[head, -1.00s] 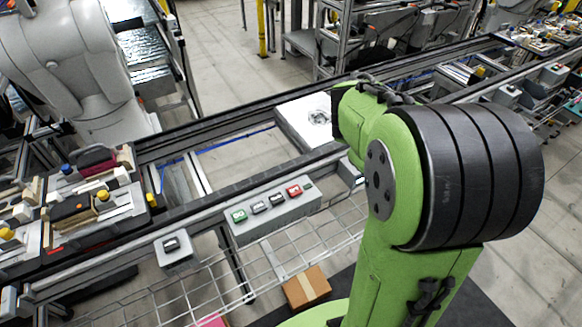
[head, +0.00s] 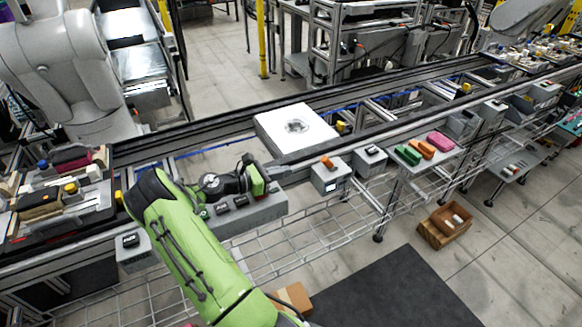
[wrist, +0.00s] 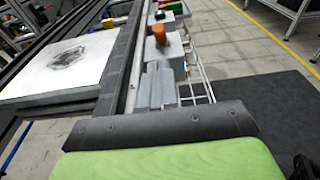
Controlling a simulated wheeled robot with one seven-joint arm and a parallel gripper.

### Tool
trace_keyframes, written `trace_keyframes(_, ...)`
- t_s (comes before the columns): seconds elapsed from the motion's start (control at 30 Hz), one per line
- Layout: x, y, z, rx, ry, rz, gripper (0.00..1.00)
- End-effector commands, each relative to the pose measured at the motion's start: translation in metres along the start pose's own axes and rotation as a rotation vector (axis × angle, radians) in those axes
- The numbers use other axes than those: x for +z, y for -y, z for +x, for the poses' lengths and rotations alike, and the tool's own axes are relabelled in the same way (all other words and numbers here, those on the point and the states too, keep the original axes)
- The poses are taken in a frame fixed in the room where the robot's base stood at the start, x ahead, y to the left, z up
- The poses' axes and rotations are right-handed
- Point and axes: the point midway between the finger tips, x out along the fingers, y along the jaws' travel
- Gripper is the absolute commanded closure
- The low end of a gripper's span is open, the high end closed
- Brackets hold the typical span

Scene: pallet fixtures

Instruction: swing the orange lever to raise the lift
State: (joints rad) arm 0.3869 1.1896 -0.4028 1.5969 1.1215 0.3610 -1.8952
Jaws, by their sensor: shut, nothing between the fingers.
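The orange lever (head: 327,162) sits on top of a small grey box (head: 331,180) at the front rail of the conveyor. In the wrist view the lever (wrist: 159,33) stands up from its box, ahead and slightly above the middle. The lift appears to be the white square plate (head: 284,122) with a round dark pattern, lying between the rails behind the lever; it also shows at the left of the wrist view (wrist: 40,82). My gripper (head: 256,178) is left of the lever, over the button panel, apart from the lever.
A grey button panel (head: 262,209) lies under my gripper. Another grey box (head: 369,161) stands right of the lever's box. A shelf (head: 417,165) with green, orange and pink pieces is farther right. A wire mesh tray (head: 325,235) runs below the rail.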

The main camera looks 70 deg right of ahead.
Motion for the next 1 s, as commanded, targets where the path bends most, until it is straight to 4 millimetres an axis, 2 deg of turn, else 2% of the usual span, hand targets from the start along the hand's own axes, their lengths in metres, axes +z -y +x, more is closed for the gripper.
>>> trace_keyframes(0.3,0.000,0.000,0.005,-0.001,-0.003,0.003,1.00)
trace_keyframes(0.37,0.000,0.001,0.013,-0.002,-0.003,0.004,1.00)
trace_keyframes(0.7,-0.001,0.001,0.081,-0.003,-0.004,0.006,1.00)
trace_keyframes(0.83,0.000,0.000,0.095,-0.001,-0.004,0.006,1.00)
trace_keyframes(1.0,0.000,0.000,0.100,0.001,-0.004,0.004,1.00)
